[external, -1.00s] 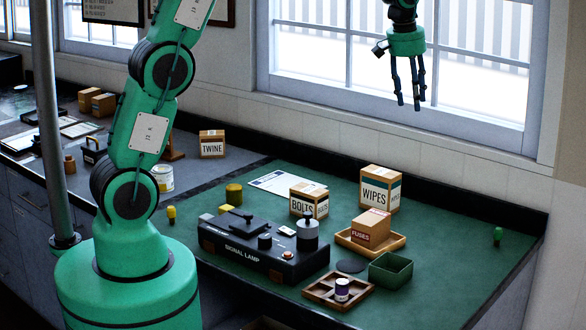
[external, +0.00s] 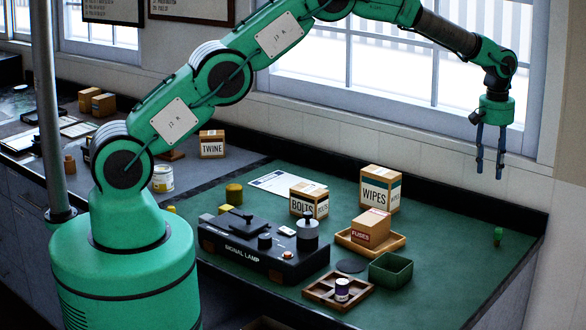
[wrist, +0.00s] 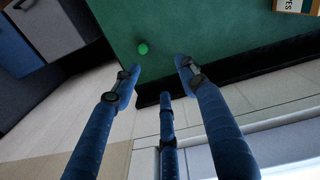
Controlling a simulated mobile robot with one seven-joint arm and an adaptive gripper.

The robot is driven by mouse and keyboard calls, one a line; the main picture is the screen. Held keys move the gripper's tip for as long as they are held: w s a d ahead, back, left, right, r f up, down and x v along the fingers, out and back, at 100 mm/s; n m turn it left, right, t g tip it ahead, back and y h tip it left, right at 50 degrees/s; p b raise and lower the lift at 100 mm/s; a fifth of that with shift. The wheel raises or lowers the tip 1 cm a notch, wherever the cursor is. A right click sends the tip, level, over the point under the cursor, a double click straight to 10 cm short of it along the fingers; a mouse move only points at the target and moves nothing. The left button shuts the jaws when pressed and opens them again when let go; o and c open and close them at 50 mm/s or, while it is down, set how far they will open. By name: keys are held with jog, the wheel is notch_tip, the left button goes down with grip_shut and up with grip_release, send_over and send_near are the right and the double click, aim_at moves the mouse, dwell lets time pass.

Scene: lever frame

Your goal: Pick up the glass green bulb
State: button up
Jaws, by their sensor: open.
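The green bulb (external: 498,236) stands alone near the right end of the green worktop (external: 440,230). In the wrist view the bulb (wrist: 143,48) is a small bright green round shape near the worktop's edge, beyond the fingertips and a little left of centre. My gripper (external: 489,176) is open and empty, pointing down in the air above the worktop, higher than the bulb and close to it sideways. Its blue fingers are spread apart in the wrist view (wrist: 157,75). Nothing hides the bulb.
The WIPES box (external: 380,190), the FUSES box (external: 370,228) on its tray, the green open box (external: 391,270) and the divided wooden tray (external: 322,290) stand left of the bulb. The signal lamp unit (external: 245,246) is further left. The worktop around the bulb is clear. The window wall is behind.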

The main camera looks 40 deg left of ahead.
jog(key=p, duration=0.1)
send_over(499, 228)
notch_tip(499, 228, down, 5)
jog(key=shift+f, duration=0.1)
jog(key=shift+f, duration=4.15)
jog(key=shift+f+p, duration=0.15)
jog(key=shift+p, duration=0.15)
jog(key=shift+f, duration=2.45)
jog(key=c, duration=1)
